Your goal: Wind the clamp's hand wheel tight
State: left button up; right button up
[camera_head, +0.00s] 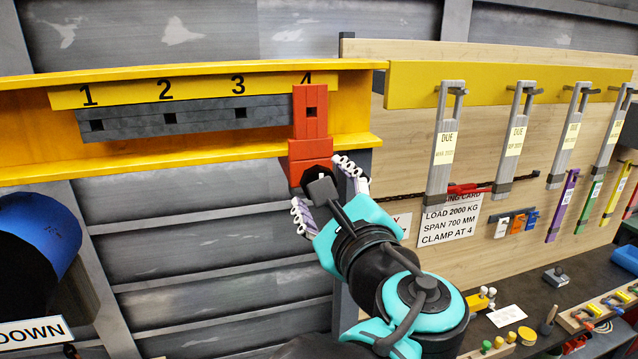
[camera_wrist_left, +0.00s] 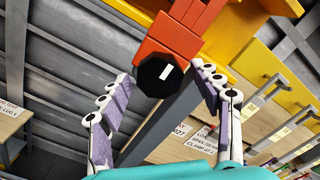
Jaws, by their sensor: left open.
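The red clamp (camera_head: 310,125) hangs on the yellow beam (camera_head: 200,71) under the number 4. Its black hand wheel (camera_head: 316,168) is at the clamp's lower end, partly hidden by my gripper in the head view. In the left wrist view the wheel (camera_wrist_left: 152,78) is a dark many-sided disc with a white mark, below the red clamp body (camera_wrist_left: 178,38). My left gripper (camera_head: 326,192) is open, its two fingers on either side of the wheel. In the left wrist view the fingertips (camera_wrist_left: 163,76) look apart from the wheel; contact cannot be told. My right gripper is not in view.
Right of the beam, a wooden board (camera_head: 400,130) carries hanging tagged shackles (camera_head: 446,140) and a rigging card (camera_head: 450,220). A blue drum (camera_head: 45,240) stands at left. A dark bench (camera_head: 540,300) holds small parts.

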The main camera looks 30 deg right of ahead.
pick_arm(q)
jog(key=v, duration=1)
jog(key=shift+f, duration=0.1)
